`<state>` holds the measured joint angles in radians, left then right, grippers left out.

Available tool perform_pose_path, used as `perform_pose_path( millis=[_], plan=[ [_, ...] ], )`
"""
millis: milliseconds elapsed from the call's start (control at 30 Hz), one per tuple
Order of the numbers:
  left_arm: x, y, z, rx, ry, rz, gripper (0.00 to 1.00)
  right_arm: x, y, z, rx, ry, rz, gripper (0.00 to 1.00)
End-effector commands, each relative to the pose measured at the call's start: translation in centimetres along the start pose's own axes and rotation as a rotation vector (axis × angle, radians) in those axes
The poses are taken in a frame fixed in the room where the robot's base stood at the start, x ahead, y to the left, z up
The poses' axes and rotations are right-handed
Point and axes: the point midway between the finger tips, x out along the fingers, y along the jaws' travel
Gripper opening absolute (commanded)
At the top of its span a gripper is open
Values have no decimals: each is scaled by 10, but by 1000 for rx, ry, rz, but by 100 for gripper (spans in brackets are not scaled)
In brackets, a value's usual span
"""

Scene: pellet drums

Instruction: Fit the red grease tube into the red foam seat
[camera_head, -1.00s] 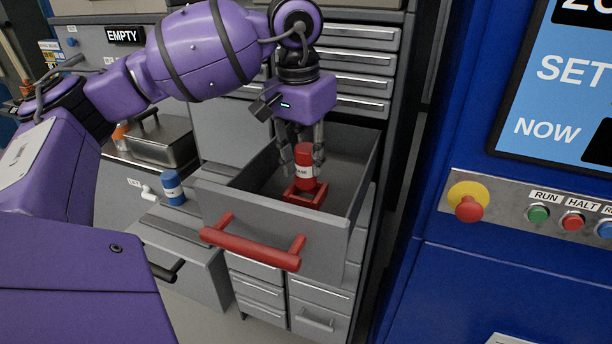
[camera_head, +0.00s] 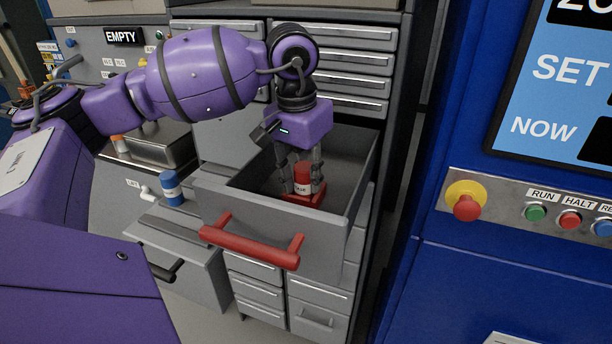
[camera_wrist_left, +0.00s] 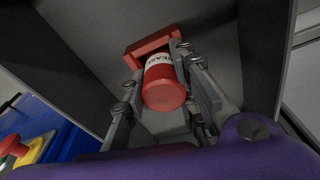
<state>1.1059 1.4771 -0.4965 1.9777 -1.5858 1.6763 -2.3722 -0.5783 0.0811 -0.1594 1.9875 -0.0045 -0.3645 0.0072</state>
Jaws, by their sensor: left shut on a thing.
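The red grease tube (camera_head: 302,181), with a white label band, is upright in the open drawer. It also shows in the left wrist view (camera_wrist_left: 163,90). My left gripper (camera_head: 302,188) is shut on the tube from above, one finger on each side. The red foam seat (camera_head: 301,199) lies on the drawer floor directly under the tube; its frame also shows in the left wrist view (camera_wrist_left: 150,43). The tube's lower end is at or inside the seat; how deep it sits is hidden by the fingers and the seat's rim. My right gripper is not in view.
The grey drawer (camera_head: 218,208) with a red handle (camera_head: 250,247) stands open, its walls close around my gripper. A blue can (camera_head: 172,188) stands to the left on a grey surface. A blue machine panel (camera_head: 520,260) with buttons is on the right.

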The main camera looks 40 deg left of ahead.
Motion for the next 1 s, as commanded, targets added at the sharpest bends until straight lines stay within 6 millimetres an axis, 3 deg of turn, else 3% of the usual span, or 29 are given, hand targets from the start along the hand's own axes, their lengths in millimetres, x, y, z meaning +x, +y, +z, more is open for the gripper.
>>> perform_pose_path(
  millis=[67, 100, 233, 633, 733, 1000],
  plan=[
    [12, 1, 5, 0, -25, 2, 0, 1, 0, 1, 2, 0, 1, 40],
    [13, 1, 6, 0, -27, 2, 30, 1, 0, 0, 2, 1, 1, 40],
    [15, 2, 6, 1, -30, 4, 45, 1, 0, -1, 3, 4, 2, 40],
    [9, 1, 6, 1, -29, 2, 45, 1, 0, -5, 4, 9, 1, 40],
    [-6, 2, 4, 1, -22, 2, 45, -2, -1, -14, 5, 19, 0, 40],
    [-62, 1, 0, 1, -17, 2, 45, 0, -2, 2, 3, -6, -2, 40]
  ],
)
